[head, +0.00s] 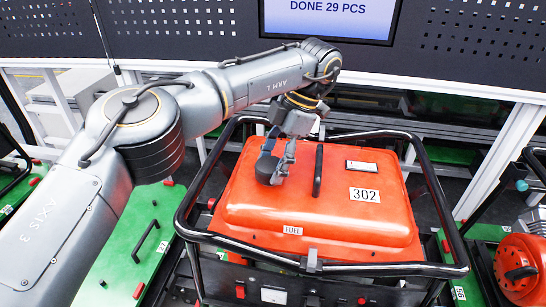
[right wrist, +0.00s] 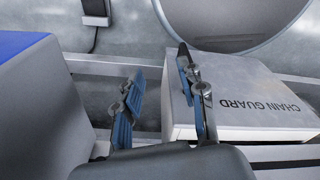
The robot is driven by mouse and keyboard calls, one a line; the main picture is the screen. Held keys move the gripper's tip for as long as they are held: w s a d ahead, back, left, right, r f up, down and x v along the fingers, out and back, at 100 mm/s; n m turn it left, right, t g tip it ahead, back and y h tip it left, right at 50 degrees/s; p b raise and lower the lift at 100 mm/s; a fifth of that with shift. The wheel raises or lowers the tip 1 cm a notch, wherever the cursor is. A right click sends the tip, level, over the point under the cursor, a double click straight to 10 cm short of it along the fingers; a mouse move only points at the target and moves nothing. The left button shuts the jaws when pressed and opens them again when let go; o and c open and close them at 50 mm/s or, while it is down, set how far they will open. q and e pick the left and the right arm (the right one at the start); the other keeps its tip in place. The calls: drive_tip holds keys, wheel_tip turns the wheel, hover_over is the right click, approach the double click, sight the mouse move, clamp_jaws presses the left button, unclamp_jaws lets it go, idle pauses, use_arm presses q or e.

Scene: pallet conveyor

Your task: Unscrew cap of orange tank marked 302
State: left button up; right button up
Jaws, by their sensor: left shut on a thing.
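The orange tank (head: 318,215) marked 302 sits inside a black tubular frame in the middle of the head view. Its 302 label is on the top right, and a FUEL label is at the front edge. A dark round cap (head: 266,170) is on the upper left of the tank top. My left gripper (head: 278,160) reaches down from above and is shut on the cap, hiding part of it. My right gripper (right wrist: 160,72) shows in the right wrist view with its blue-padded fingers apart and nothing between them. The right arm is not visible in the head view.
A black handle (head: 318,170) stands on the tank top, right of the cap. The black frame rail (head: 340,268) surrounds the tank. Green pallets (head: 130,250) flank it, with another orange tank (head: 522,265) at right. A box marked CHAIN GUARD (right wrist: 245,95) is beyond my right gripper.

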use_arm(q)
drive_tip(key=shift+s+d+f+n+p, duration=0.1)
drive_tip(key=shift+f+n+p, duration=0.15)
drive_tip(key=shift+n, duration=0.25)
drive_tip(key=shift+g, duration=0.3)
drive_tip(key=shift+r+n+p, duration=0.1)
drive_tip(key=shift+n+p, duration=0.4)
drive_tip(key=shift+n, duration=0.1)
drive_tip(key=n+g+h, duration=0.1)
drive_tip(key=n, duration=0.1)
drive_tip(key=shift+n, duration=0.7)
